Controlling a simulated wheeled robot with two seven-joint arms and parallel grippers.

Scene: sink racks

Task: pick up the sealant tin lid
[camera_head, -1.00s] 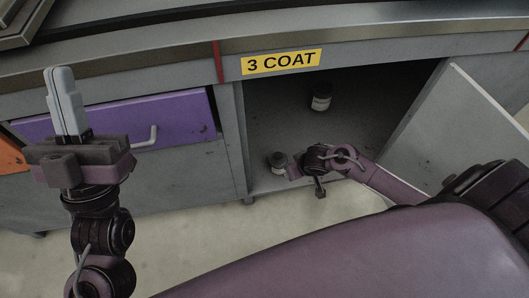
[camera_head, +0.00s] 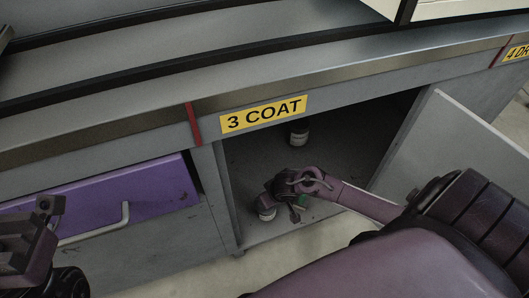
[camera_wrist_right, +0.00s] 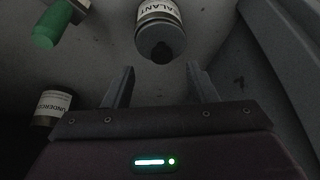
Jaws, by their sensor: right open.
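The sealant tin (camera_wrist_right: 160,28) shows at the top centre of the right wrist view, its label cut to "ALANT". Its dark lid (camera_wrist_right: 163,50) faces the gap between my fingers. My right gripper (camera_wrist_right: 160,82) is open and empty, one finger on each side below the lid, with no contact visible. In the head view my right gripper (camera_head: 284,200) is inside the open cabinet, beside a tin (camera_head: 266,212) near the front. I cannot tell from the head view which tin is the sealant. My left gripper (camera_head: 40,222) is at the left edge, its fingers not clearly visible.
An undercoat tin (camera_wrist_right: 50,105) and a green object (camera_wrist_right: 46,30) lie left in the wrist view. Another tin (camera_head: 299,132) stands deeper in the cabinet. The open grey door (camera_head: 455,150) and purple drawer (camera_head: 110,195) flank the opening under the counter (camera_head: 170,85).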

